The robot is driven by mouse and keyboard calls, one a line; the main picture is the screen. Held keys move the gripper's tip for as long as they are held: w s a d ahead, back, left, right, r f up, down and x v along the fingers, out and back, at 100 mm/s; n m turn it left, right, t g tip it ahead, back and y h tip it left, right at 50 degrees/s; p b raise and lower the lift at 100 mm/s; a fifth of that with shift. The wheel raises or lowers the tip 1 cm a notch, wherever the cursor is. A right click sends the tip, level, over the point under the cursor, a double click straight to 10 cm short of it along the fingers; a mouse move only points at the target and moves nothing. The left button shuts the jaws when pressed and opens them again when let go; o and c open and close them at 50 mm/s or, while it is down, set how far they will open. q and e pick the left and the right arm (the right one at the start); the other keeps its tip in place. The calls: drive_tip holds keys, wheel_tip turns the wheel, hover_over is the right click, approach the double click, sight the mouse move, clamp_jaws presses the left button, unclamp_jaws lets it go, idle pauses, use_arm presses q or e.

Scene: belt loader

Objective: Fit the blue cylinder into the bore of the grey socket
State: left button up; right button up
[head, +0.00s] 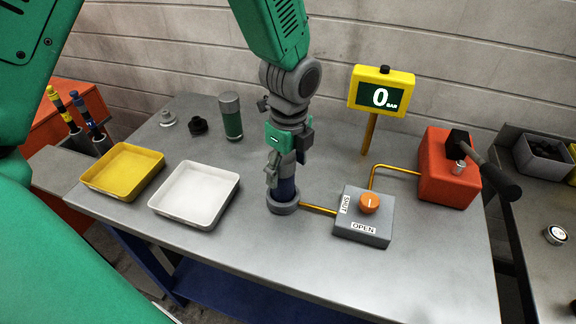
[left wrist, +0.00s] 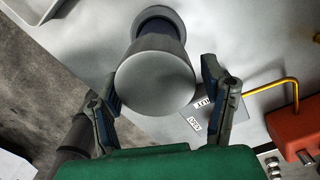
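The blue cylinder (head: 285,189) stands upright below my left gripper, its lower end at the grey socket (head: 283,208) on the bench. How deep it sits in the bore is hard to tell. In the left wrist view its round grey end (left wrist: 155,82) faces the camera, with the socket ring (left wrist: 158,13) beyond it. My left gripper (head: 285,160) points down over the cylinder. It also shows in the left wrist view (left wrist: 160,92), fingers spread either side of the grey end, with a gap at the right finger. My right gripper is not in view.
An orange pipe joins the socket to the valve box (head: 363,217). The red pump box (head: 445,170) has a black handle, and the gauge (head: 381,90) reads 0. A white tray (head: 237,176), a yellow tray (head: 158,157) and a green cylinder (head: 231,117) stand left.

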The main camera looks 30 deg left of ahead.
use_arm(q)
drive_tip(key=shift+r, duration=0.1)
drive_tip(key=r, duration=1.2)
drive_tip(key=shift+d, duration=0.2)
